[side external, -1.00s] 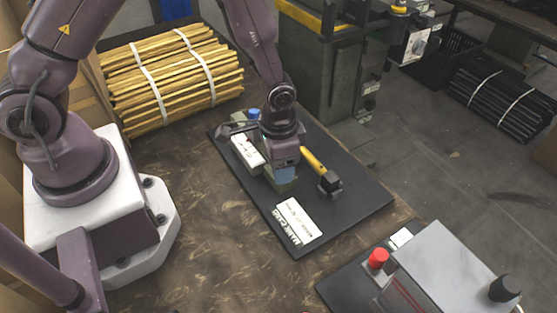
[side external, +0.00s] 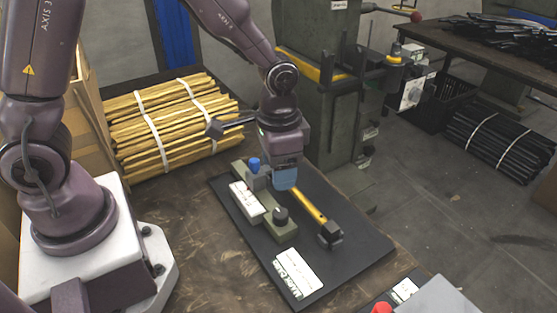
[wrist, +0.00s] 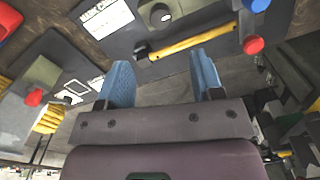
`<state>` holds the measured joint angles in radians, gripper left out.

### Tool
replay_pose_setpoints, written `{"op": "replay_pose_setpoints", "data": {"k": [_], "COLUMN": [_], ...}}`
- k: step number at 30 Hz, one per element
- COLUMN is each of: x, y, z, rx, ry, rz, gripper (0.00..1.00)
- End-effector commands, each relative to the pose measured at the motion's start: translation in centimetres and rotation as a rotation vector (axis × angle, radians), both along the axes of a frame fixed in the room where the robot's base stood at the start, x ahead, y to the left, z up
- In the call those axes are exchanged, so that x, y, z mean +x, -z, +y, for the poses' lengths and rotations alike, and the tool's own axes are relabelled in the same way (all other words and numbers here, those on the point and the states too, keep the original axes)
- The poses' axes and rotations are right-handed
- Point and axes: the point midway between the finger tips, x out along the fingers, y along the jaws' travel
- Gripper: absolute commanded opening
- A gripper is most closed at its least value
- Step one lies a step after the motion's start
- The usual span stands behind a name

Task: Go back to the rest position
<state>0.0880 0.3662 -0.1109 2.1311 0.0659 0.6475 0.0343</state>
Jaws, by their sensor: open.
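My gripper (side external: 284,178) is in the air above the black mat (side external: 344,270). Its two blue fingers stand apart with nothing between them in the wrist view (wrist: 158,82). Below it on the mat is a grey-green fixture block (side external: 280,229) with a blue knob (side external: 254,164), a dark round knob and a white label.
A strapped bundle of yellow rods (side external: 170,122) lies behind the mat on the left. A green press (side external: 335,110) stands behind the mat. A grey box with a red button (side external: 381,308) is at the bottom right. The brown table front (side external: 215,250) is clear.

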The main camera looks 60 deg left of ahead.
Motion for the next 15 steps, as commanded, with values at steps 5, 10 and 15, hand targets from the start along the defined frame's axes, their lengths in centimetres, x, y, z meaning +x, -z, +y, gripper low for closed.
{"op": "replay_pose_setpoints", "data": {"k": [5, 10, 15], "x": [-0.01, 0.0, -0.4], "y": [-0.97, -1.0, -0.9], "z": [0.0, -0.01, 0.06], "rx": [0.0, 0.0, 0.003], "ry": [0.0, 0.0, -0.006], "rz": [0.0, 0.0, 0.019], "gripper": [0.6, 0.6, 0.6]}}
